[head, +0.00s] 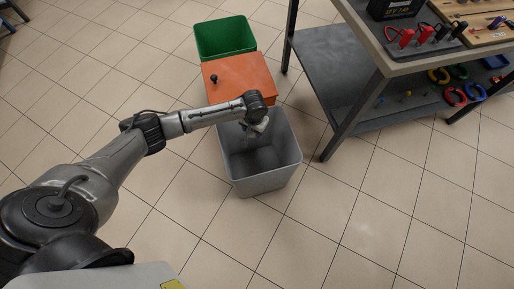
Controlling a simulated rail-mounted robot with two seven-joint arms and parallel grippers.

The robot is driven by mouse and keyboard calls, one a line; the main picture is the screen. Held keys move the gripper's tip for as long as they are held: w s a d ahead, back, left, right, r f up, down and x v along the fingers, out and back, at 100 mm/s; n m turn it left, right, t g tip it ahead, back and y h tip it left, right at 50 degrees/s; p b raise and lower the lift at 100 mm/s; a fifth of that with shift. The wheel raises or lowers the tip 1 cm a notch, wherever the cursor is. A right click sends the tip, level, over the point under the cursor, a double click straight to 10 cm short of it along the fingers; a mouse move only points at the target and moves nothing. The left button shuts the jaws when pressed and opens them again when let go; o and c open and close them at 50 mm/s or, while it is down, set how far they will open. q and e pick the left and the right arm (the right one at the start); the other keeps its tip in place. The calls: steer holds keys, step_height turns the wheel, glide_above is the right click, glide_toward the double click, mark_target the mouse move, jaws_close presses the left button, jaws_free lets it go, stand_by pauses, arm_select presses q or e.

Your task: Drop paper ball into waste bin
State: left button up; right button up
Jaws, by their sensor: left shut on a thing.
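A grey open waste bin (283,167) stands on the tiled floor in the middle of the head view. The gripper is shut on a small pale thing, likely the paper ball (262,125), which shows beside the fingers. The fingers are small and partly hidden by the wrist. The bin's inside is shaded. My right gripper is not in view.
An orange-lidded bin (240,75) with a dark knob and an open green bin (225,38) stand behind the grey bin. A metal workbench (390,68) with tools stands at the upper right. The floor (380,215) at the lower right is clear.

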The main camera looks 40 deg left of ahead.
arm_select(q)
steer(key=o, duration=1)
steer(key=shift+c, duration=0.2)
steer(key=shift+r, duration=0.25)
steer(key=r+p, duration=0.7)
steer(key=r, duration=0.4)
steer(key=shift+d+r, duration=0.2)
steer(key=shift+r+p, duration=0.55)
steer(key=shift+r, duration=0.35)
